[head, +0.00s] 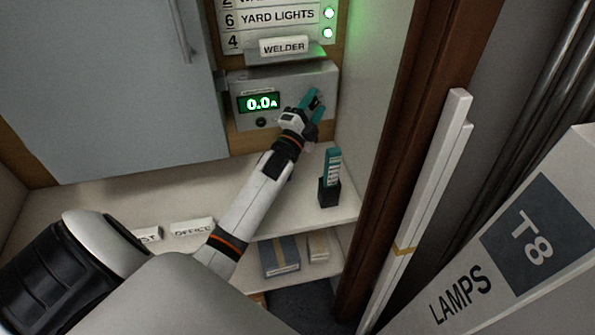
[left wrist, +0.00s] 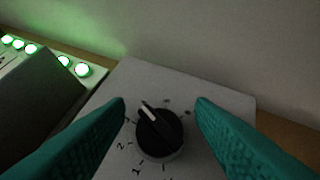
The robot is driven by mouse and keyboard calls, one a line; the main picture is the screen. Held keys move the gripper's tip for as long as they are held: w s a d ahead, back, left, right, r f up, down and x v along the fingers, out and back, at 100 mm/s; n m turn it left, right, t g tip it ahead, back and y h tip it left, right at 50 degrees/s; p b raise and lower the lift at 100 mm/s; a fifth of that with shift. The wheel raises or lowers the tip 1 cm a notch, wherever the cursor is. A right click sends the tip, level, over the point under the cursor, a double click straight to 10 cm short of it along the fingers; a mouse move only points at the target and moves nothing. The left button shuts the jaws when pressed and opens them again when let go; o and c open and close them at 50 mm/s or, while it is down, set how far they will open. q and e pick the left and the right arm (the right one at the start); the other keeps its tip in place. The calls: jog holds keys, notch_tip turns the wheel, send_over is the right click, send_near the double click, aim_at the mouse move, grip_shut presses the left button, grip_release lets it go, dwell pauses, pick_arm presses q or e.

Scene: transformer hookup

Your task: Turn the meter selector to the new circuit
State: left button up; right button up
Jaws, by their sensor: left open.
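The grey meter box (head: 240,84) is on the back wall and its green display (head: 262,103) reads 0.0 A. In the left wrist view the selector is a round black knob (left wrist: 163,135) with a white pointer line tilted up and to the left. Numbers 1, 2 and 3 show on its left side; the marks further round are too blurred to read. My left gripper (head: 316,104) is open at the right of the meter face. In the left wrist view its teal fingers (left wrist: 160,112) stand on either side of the knob, apart from it. My right gripper is not in view.
Above the meter are a WELDER label (head: 284,46) and a YARD LIGHTS row (head: 278,17) with lit green lamps. A black holder (head: 329,192) with a teal item stands on the shelf (head: 200,170) below. A brown door post (head: 395,120) and a LAMPS box (head: 500,275) bound the right.

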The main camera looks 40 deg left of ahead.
pick_arm(q)
jog(key=s+d+f+n+t+b, duration=0.1)
jog(key=s+f+b, duration=0.1)
jog(key=s, duration=0.4)
jog(key=s+d+f+b, duration=0.1)
jog(key=s+f, duration=0.2)
jog(key=s, duration=0.3)
jog(key=s+d+f+n+g, duration=0.2)
jog(key=s+d+f+g, duration=0.1)
jog(key=f, duration=0.1)
jog(key=s+d+f+n+g, duration=0.2)
jog(key=s+d+f+g, duration=0.1)
jog(key=f+g, duration=0.1)
jog(key=s+d+f+n+g+h, duration=0.1)
jog(key=s+d+f+n+g, duration=0.1)
jog(key=f+n+g, duration=0.1)
jog(key=shift+s+d+f+g, duration=0.4)
jog(key=shift+f+g, duration=0.1)
jog(key=shift+f, duration=0.2)
jog(key=shift+s+d+f+n+g+h, duration=0.3)
jog(key=shift+s+d+g, duration=0.1)
jog(key=shift+s, duration=0.25)
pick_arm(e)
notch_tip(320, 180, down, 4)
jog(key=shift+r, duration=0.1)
pick_arm(q)
jog(key=shift+o, duration=0.2)
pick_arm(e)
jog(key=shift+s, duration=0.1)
